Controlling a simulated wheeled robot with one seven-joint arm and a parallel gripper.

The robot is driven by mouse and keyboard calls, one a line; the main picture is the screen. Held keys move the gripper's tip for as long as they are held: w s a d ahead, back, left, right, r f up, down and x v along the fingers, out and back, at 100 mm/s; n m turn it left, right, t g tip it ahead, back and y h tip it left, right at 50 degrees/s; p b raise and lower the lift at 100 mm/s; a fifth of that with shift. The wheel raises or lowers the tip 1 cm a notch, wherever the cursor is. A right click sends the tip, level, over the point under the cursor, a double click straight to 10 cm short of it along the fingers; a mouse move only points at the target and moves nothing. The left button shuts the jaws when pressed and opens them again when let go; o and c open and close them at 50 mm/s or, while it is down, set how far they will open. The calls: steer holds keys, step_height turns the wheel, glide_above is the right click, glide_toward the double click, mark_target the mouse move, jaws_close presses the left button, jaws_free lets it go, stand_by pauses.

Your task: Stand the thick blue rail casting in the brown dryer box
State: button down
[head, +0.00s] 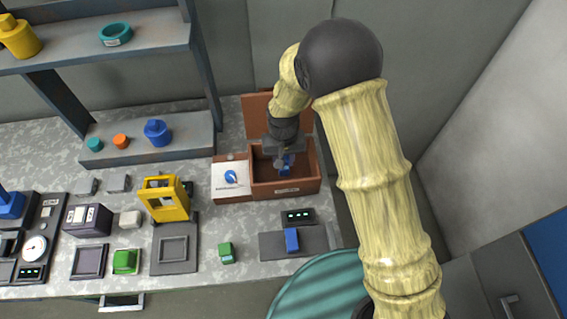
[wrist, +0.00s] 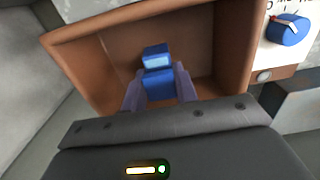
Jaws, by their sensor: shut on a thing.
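The brown dryer box (head: 308,183) stands open on the bench, its lid (head: 256,108) raised at the back. My gripper (head: 283,158) reaches down into the box. It is shut on a blue rail casting (head: 287,170). In the wrist view the casting (wrist: 158,58) sits between the two fingers of my gripper (wrist: 159,84), over the box's inside (wrist: 115,62). Its lower end is hidden, so I cannot tell whether it touches the floor. Another blue block (head: 292,240) lies on a dark plate in front of the box.
A white panel with a blue knob (head: 231,177) adjoins the box's left side, and the knob shows in the wrist view (wrist: 288,30). A small green block (head: 226,253), a yellow frame (head: 165,198) and several instruments stand to the left. A shelf (head: 100,55) rises behind left.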

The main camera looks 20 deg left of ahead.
mark_target(284, 157)
steer(key=shift+f, duration=1.45)
steer(key=shift+f, duration=0.2)
steer(key=c, duration=1.1)
jaws_free()
steer(key=shift+w, duration=0.1)
steer(key=shift+d+r, duration=0.1)
steer(key=shift+r, duration=0.15)
step_height(284, 157, up, 12)
steer(key=shift+f+b, duration=0.1)
steer(key=shift+b, duration=0.65)
